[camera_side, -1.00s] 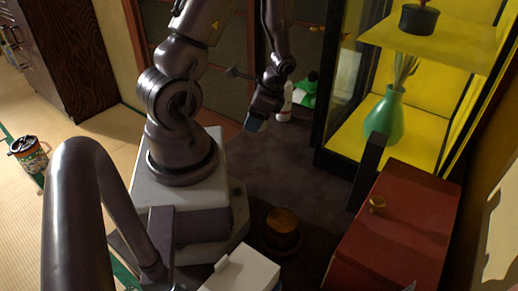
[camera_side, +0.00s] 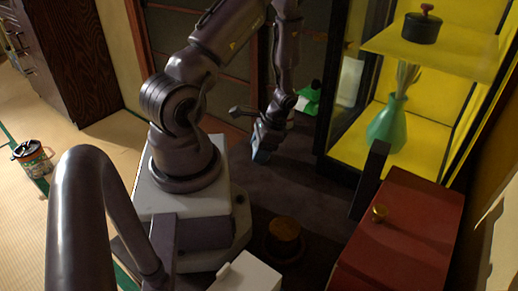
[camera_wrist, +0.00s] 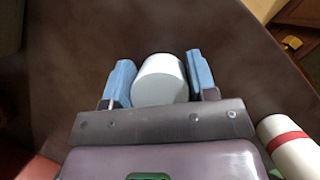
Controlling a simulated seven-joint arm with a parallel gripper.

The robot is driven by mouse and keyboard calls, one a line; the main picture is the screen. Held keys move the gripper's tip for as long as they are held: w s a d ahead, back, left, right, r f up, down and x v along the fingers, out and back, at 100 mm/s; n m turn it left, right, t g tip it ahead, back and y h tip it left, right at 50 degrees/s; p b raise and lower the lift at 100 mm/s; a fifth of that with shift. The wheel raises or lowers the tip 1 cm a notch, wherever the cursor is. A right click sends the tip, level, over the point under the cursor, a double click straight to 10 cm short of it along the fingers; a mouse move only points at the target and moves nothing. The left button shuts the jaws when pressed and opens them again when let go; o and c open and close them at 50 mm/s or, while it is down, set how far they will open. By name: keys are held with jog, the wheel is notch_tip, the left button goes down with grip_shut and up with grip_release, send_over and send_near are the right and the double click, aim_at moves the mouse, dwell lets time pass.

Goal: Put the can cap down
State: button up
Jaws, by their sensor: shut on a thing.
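The can cap (camera_wrist: 160,80) is a pale, rounded piece between the two blue fingers in the wrist view. My gripper (camera_wrist: 160,82) is shut on it and holds it over a dark brown surface. Whether the cap touches that surface is unclear. In the side view my gripper (camera_side: 262,156) points down above the dark floor, right of my base. The cap cannot be made out there.
A white cylinder with a red band (camera_wrist: 290,145) is beside my gripper. A round brownish pot (camera_side: 284,236), red chest (camera_side: 410,225) and white box (camera_side: 247,275) are nearer the side camera. A yellow-lined cabinet (camera_side: 350,150) with a green vase (camera_side: 387,125) stands right.

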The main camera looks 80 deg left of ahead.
jog(key=shift+f, duration=0.65)
jog(key=o, duration=0.8)
jog(key=shift+a, duration=0.1)
jog(key=shift+c, duration=0.2)
jog(key=shift+o, duration=0.6)
jog(key=shift+s+v, duration=0.1)
jog(key=shift+v, duration=2.1)
jog(key=shift+s+v, duration=0.15)
jog(key=shift+v, duration=2)
jog(key=shift+r, duration=0.1)
